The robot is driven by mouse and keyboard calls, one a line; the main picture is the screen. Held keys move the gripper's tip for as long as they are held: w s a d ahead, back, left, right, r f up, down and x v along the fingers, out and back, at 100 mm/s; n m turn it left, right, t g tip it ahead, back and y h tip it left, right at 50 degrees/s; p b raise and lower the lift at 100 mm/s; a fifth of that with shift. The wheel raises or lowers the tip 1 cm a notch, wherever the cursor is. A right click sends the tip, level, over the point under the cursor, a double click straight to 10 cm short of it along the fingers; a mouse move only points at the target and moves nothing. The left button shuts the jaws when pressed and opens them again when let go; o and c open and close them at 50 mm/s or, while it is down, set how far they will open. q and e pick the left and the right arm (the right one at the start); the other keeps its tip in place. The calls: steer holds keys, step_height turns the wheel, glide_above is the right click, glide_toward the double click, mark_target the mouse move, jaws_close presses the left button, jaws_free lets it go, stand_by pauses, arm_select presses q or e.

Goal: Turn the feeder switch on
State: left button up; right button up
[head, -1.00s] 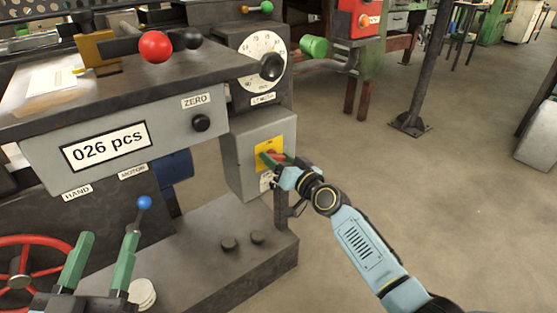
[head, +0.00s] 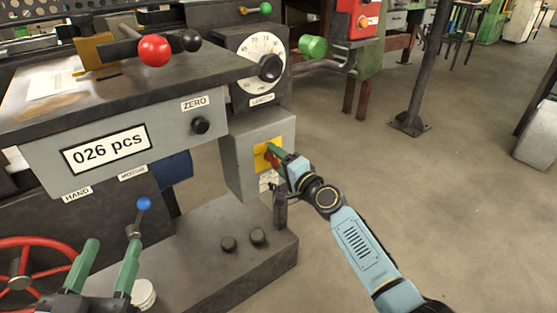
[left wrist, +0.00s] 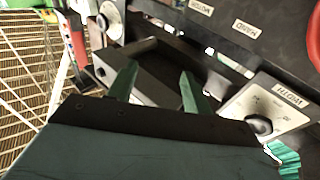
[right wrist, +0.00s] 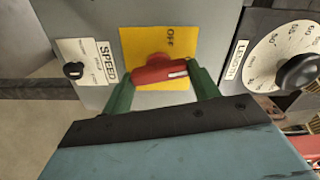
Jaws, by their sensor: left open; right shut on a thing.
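The feeder switch seems to be the red rotary handle (right wrist: 155,73) on a yellow plate (right wrist: 135,42) marked OFF, on the front of a grey box (head: 243,160). In the right wrist view the handle lies nearly level, its white mark at the right end. My right gripper (right wrist: 165,90) is shut on this handle, with a green finger at each end. In the head view, my right gripper (head: 273,156) partly hides the handle and plate. My left gripper (head: 112,243) is open and empty at the lower left, by a blue-knobbed lever (head: 144,203).
A SPEED knob (right wrist: 73,70) and a LENGTH dial (right wrist: 290,65) flank the switch. A counter panel (head: 105,147) reads 026 pcs. A red handwheel (head: 20,282) stands at the far left.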

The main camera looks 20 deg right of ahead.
arm_select(q)
steer(key=shift+a+f+g+y, duration=0.1)
steer(key=shift+f+g+y, duration=0.25)
steer(key=shift+f, duration=0.4)
arm_select(e)
steer(key=shift+f+m, duration=0.1)
steer(key=shift+m, duration=1.1)
arm_select(q)
steer(key=shift+f, duration=0.1)
arm_select(e)
steer(key=o, duration=1)
